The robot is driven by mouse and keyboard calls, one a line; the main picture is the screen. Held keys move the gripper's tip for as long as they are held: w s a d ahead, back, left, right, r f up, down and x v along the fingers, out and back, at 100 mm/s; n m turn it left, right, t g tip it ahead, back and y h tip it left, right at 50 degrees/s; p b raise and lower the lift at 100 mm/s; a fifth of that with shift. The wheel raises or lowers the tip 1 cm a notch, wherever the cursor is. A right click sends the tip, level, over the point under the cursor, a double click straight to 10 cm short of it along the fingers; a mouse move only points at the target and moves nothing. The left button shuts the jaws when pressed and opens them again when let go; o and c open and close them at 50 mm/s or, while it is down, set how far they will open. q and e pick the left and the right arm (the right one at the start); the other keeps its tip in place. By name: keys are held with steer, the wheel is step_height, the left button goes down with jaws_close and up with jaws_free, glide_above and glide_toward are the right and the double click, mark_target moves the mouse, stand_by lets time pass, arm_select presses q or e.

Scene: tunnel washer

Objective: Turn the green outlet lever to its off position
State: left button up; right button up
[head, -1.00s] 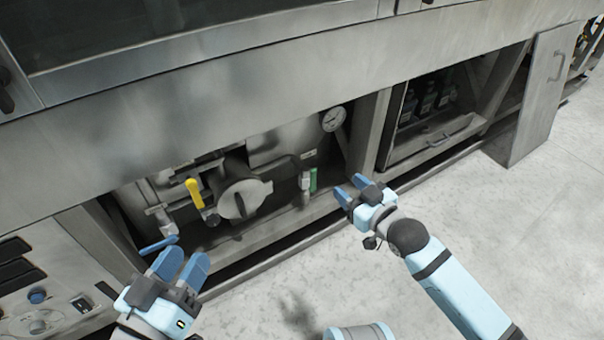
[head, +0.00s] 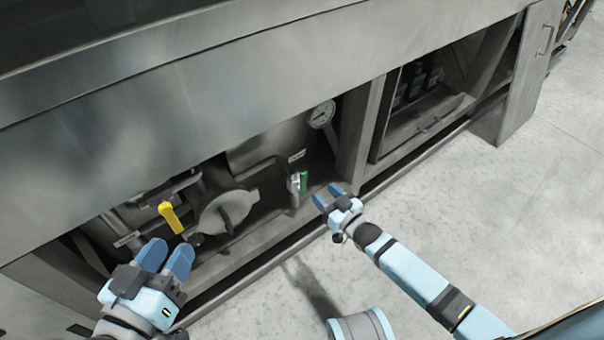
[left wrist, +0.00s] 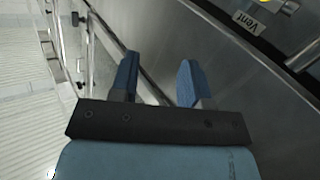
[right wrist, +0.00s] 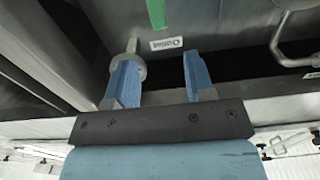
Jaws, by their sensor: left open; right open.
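The green outlet lever (head: 303,183) hangs upright on a small valve inside the open lower bay of the washer. It also shows at the top of the right wrist view (right wrist: 157,14), above a small printed label. My right gripper (head: 328,196) is open and empty, just right of and in front of the green lever, apart from it in the head view. In the right wrist view its fingers (right wrist: 160,80) point toward the valve area. My left gripper (head: 166,257) is open and empty, in front of the bay's left part, below a yellow lever. Its fingers show in the left wrist view (left wrist: 158,80).
The yellow lever (head: 171,217) and a round capped port (head: 228,212) lie left of the green lever. A pressure gauge (head: 321,114) sits above right. A steel post (head: 360,128) and the bay's lower sill bound the opening. The floor (head: 450,220) is clear at right.

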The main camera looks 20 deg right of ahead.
mark_target(305, 174)
steer(key=b+x, duration=0.3)
steer(key=x, duration=0.6)
steer(key=shift+w+f, duration=0.15)
steer(key=shift+w+a+b, duration=0.2)
steer(key=shift+w+b, duration=0.1)
steer(key=shift+w, duration=0.05)
arm_select(q)
steer(key=w+m, duration=0.1)
steer(key=w+a+m+t, duration=0.1)
steer(key=shift+w+a+r+m+t+h, duration=0.2)
steer(key=shift+m+t+h, duration=0.1)
steer(key=shift+m, duration=0.1)
steer(key=shift+s+f, duration=0.1)
arm_select(e)
jaws_close()
